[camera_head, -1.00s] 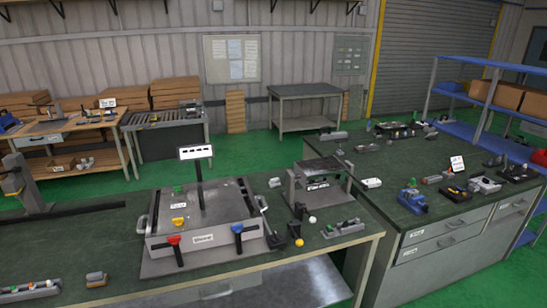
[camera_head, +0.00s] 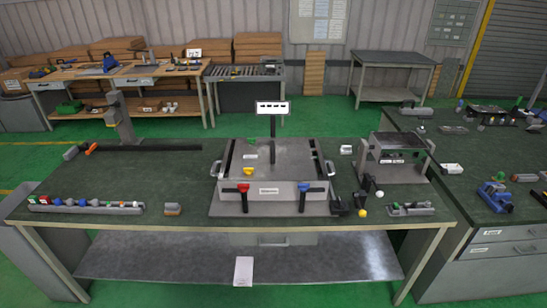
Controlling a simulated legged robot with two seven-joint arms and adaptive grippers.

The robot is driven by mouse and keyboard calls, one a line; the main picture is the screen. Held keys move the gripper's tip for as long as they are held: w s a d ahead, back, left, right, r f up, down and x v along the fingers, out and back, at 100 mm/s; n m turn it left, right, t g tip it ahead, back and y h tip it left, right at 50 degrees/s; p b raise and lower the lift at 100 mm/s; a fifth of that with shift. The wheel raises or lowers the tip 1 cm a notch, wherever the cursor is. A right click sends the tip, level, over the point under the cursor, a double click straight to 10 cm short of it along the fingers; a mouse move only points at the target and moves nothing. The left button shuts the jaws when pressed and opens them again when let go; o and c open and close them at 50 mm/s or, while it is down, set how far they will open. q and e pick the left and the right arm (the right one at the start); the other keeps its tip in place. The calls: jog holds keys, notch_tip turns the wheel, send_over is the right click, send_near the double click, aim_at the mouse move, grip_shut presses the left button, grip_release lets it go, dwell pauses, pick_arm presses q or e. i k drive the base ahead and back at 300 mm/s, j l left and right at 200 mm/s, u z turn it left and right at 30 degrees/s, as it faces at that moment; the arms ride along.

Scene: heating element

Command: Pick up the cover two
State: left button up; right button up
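No part labelled as cover two can be told apart at this size. A grey metal box fixture (camera_head: 268,165) sits on a base plate in the middle of the bench. It has side handles, a red-handled clamp (camera_head: 243,192), a blue-handled clamp (camera_head: 304,190) and a yellow knob (camera_head: 248,171). A small sign (camera_head: 272,107) rises on a post above it. A small stand with a dark flat top (camera_head: 397,143) is to its right. Neither of my grippers is in view.
The green-topped bench (camera_head: 130,175) has free room left of the fixture. A rack of small coloured parts (camera_head: 85,206) lies at its front left, with a small grey-brown block (camera_head: 172,209) nearby. A second bench (camera_head: 480,165) with tools stands at right.

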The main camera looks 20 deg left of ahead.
aim_at(272, 158)
jog(key=i+l, duration=0.15)
jog(key=i, duration=0.3)
jog(key=i+l+u, duration=0.1)
jog(key=i, duration=0.4)
